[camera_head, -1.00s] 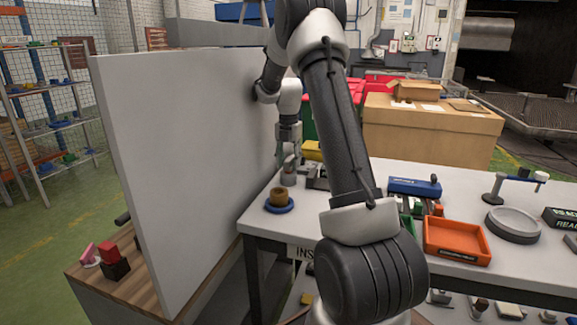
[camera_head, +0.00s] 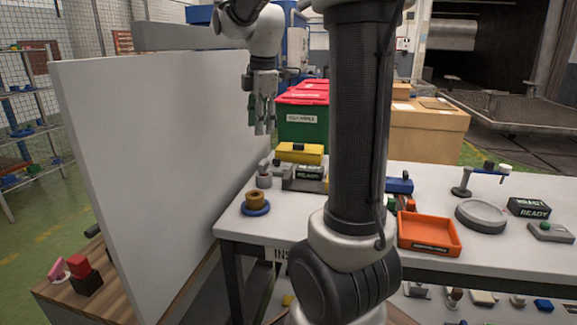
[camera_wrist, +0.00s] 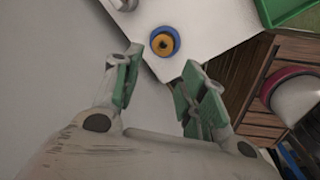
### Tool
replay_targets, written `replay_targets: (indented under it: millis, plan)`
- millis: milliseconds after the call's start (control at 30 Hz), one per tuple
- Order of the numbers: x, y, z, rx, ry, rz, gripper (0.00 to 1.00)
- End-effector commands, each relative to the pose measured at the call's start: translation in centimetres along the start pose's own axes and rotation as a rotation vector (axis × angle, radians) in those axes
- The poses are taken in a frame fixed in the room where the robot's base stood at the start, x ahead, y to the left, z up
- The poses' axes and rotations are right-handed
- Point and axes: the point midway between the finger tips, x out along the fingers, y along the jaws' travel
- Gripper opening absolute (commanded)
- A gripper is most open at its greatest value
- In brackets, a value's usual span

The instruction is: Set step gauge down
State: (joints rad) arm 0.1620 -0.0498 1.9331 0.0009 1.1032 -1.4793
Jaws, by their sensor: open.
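My gripper (camera_head: 263,130) hangs open and empty, fingers down, above the left end of the white workbench. In the wrist view its green-padded fingers (camera_wrist: 162,60) are spread with nothing between them. A small grey stepped cylinder (camera_head: 264,178), which looks like the step gauge, stands on the bench below my gripper, clear of the fingers. In the wrist view it is cut off at the top edge (camera_wrist: 122,4). A brown ring piece on a blue round base (camera_head: 255,203) stands in front of it near the bench corner.
A tall grey panel (camera_head: 150,170) stands close left of the bench. A yellow block (camera_head: 299,153) and a dark fixture (camera_head: 304,178) lie right of the grey piece. An orange tray (camera_head: 428,234) and round grey plate (camera_head: 481,215) are farther right. My arm hides the bench middle.

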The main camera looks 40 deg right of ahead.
Motion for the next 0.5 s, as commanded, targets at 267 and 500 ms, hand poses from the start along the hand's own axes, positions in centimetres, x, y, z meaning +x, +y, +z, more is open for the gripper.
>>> replay_targets:
  millis: [267,500]
  plan:
    - [-1.7,-15.1,-1.6,0.831,0.102,0.114,0.42]
    - [0.5,-21.6,-1.3,1.253,0.192,0.127,0.42]
